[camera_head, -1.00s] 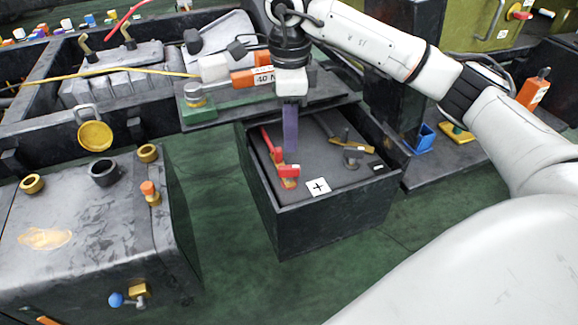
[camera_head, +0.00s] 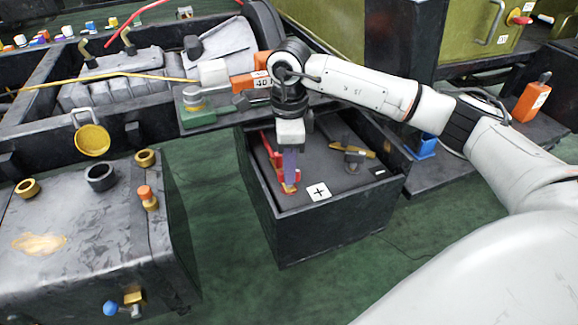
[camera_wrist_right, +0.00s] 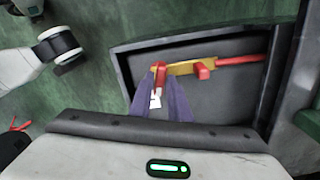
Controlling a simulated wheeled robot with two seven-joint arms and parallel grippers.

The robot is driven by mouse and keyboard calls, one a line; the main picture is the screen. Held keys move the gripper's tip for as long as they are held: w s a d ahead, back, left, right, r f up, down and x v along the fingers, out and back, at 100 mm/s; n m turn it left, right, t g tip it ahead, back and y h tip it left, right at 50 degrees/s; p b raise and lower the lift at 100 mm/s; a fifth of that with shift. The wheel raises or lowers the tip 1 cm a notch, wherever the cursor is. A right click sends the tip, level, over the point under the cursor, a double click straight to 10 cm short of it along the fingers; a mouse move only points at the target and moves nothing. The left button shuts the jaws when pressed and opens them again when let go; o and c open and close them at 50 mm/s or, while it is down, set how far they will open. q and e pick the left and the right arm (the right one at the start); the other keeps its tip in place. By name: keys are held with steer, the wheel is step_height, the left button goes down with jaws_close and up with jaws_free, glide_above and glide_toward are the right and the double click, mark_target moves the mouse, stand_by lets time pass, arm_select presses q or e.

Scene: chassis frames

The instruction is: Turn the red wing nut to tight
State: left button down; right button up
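The red wing nut (camera_wrist_right: 159,75) shows in the right wrist view between the tips of my right gripper's purple fingers (camera_wrist_right: 164,84), at the left end of a gold strip. In the head view my right gripper (camera_head: 290,184) points down into the dark open box, its tips at the red fitting (camera_head: 294,174) near the plus label. The fingers hide most of the nut there. I cannot tell whether they press on it or only straddle it. My left gripper is not in view.
The dark box (camera_head: 330,228) has raised walls around the fingers. A plus label (camera_head: 318,192) and a grey nut on a gold strip (camera_head: 362,151) lie inside. A grey tank (camera_head: 85,245) stands left, with green floor (camera_head: 215,210) between. Machine parts crowd the back.

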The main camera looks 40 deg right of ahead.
jaws_close()
